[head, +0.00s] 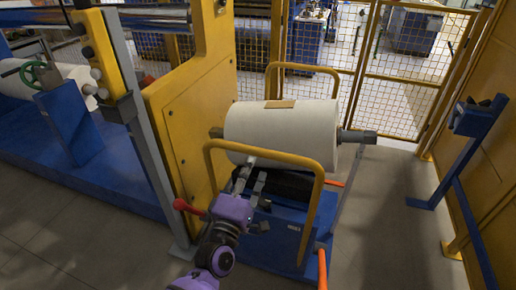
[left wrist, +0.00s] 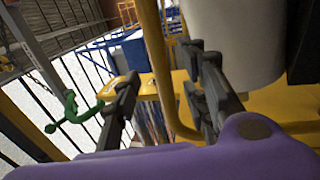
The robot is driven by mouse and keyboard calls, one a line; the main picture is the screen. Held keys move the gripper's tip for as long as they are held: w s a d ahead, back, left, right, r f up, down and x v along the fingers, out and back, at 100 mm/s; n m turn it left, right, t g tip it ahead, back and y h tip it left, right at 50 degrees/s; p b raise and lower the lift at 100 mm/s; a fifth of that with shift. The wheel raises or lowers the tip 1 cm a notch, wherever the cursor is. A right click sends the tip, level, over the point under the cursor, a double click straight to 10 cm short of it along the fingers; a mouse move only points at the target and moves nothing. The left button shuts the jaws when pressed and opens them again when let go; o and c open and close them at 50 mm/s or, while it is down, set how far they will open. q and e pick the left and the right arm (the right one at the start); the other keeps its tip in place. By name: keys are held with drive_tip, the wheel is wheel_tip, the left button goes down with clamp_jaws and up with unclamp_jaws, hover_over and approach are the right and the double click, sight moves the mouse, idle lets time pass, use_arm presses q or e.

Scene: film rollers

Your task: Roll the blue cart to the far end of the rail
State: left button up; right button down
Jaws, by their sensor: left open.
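The blue cart (head: 283,238) stands beside a yellow machine frame, carrying a large white roll (head: 282,128) on a grey shaft. A yellow hoop handle (head: 318,200) rises at its near end, and a second yellow hoop (head: 303,67) stands behind the roll. My left gripper (head: 250,180) is open at the near hoop, under its top bar. In the left wrist view, the yellow bar (left wrist: 160,70) shows between the spread fingers (left wrist: 165,98); I cannot tell whether it touches them. A pale strip, perhaps the rail (head: 350,190), runs along the cart's right side. My right gripper is out of view.
The yellow frame (head: 195,110) closes off the left. A mesh fence (head: 410,75) stands at the back. A blue stand (head: 475,130) is by the yellow wall at right. Grey floor (head: 390,225) is clear between cart and stand. A red lever (head: 188,208) sticks out near my wrist.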

sight(258, 153)
use_arm(q)
drive_tip(key=shift+p+x, duration=0.3)
drive_tip(key=shift+x, duration=3.3)
clamp_jaws()
